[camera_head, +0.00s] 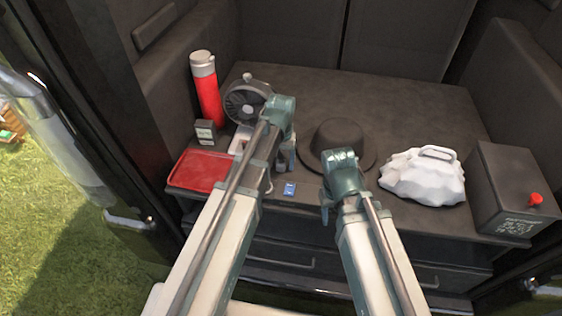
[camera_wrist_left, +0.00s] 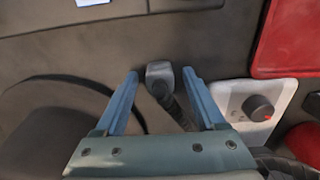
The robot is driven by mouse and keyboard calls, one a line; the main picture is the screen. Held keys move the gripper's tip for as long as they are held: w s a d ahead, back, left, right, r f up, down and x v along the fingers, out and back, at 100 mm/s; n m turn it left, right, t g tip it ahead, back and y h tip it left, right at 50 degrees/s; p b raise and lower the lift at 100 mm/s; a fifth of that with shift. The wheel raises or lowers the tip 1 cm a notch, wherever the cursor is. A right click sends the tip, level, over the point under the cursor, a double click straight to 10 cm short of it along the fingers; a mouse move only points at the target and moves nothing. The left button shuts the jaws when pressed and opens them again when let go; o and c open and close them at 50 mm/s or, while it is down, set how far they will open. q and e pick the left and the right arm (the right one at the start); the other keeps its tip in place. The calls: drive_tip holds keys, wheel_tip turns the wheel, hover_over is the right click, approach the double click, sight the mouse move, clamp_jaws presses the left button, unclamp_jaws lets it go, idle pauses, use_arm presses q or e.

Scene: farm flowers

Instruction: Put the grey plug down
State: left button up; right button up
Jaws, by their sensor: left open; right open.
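The grey plug (camera_wrist_left: 160,76) is in the left wrist view, with a dark cord or body (camera_wrist_left: 177,106) trailing back from it. It appears to lie on the dark counter, between the two open fingers of my left gripper (camera_wrist_left: 160,74), with gaps to either side. In the head view my left gripper (camera_head: 281,163) is low over the counter's front part and hides the plug. My right gripper (camera_head: 340,175) is open near the counter's front edge, in front of the black hat, with nothing visible in it.
On the counter (camera_head: 400,100) are a red tray (camera_head: 203,170), a red flask (camera_head: 206,92), a small dark box (camera_head: 205,132), a fan (camera_head: 245,100), a white device with a knob (camera_wrist_left: 258,107), a black hat (camera_head: 350,135), a blue card (camera_head: 289,188), a white lumpy object (camera_head: 425,178) and a dark box (camera_head: 512,185).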

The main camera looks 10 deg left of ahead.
sight(281, 159)
use_arm(q)
wheel_tip(281, 159, up, 13)
drive_tip(key=p, duration=1.3)
drive_tip(key=s+d+m, duration=0.2)
drive_tip(key=s+d, duration=0.1)
drive_tip(key=s, duration=0.5)
drive_tip(key=s+d+m+y, duration=0.1)
drive_tip(key=s+d, duration=0.2)
drive_tip(key=s, duration=0.6)
drive_tip(key=shift+r+m, duration=0.15)
drive_tip(key=shift+m, duration=0.25)
drive_tip(key=shift+w, duration=0.1)
drive_tip(key=shift+r+p, duration=0.65)
